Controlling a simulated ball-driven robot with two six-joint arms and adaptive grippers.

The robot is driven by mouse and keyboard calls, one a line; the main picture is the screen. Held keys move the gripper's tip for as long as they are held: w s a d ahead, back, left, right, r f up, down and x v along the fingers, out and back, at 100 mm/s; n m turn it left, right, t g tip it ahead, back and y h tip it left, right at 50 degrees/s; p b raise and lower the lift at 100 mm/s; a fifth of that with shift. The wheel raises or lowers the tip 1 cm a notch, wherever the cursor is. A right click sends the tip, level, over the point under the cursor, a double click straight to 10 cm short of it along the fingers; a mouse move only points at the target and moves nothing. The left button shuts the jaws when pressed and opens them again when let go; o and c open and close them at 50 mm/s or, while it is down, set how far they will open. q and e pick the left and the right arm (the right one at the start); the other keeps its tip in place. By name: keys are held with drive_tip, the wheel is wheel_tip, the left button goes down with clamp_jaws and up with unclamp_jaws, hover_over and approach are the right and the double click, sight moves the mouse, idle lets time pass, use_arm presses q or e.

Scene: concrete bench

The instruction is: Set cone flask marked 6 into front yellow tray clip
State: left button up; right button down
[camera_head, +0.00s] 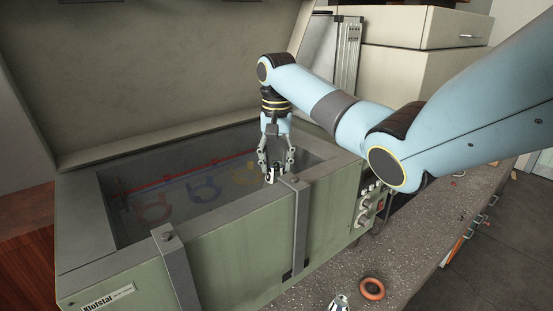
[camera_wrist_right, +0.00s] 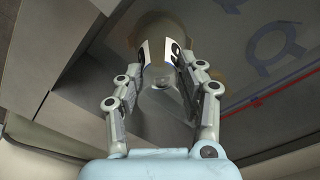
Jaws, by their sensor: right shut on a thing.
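My right gripper (camera_head: 275,170) points down inside the open green bath, near its front right inner corner. It is shut on a clear cone flask, which shows between the fingers in the wrist view (camera_wrist_right: 163,82). White patches with dark marks show by the fingertips; I cannot read a 6. A yellow tray clip (camera_head: 243,174) lies on the bath floor just left of the gripper in the head view. A yellowish shape shows behind the flask in the wrist view, but whether the flask sits in a clip cannot be told. My left gripper is not in view.
A blue clip (camera_head: 205,188) and a red clip (camera_head: 152,208) lie farther left in the bath. The bath's front wall (camera_head: 235,232) carries metal straps. The raised lid (camera_head: 150,75) stands behind. An orange ring (camera_head: 371,289) and another small vessel (camera_head: 339,302) are on the bench in front.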

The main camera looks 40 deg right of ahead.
drive_tip(key=shift+f, duration=0.1)
idle(0.3)
drive_tip(key=shift+f, duration=0.4)
drive_tip(key=shift+c, duration=0.7)
unclamp_jaws()
drive_tip(key=shift+r, duration=4.5)
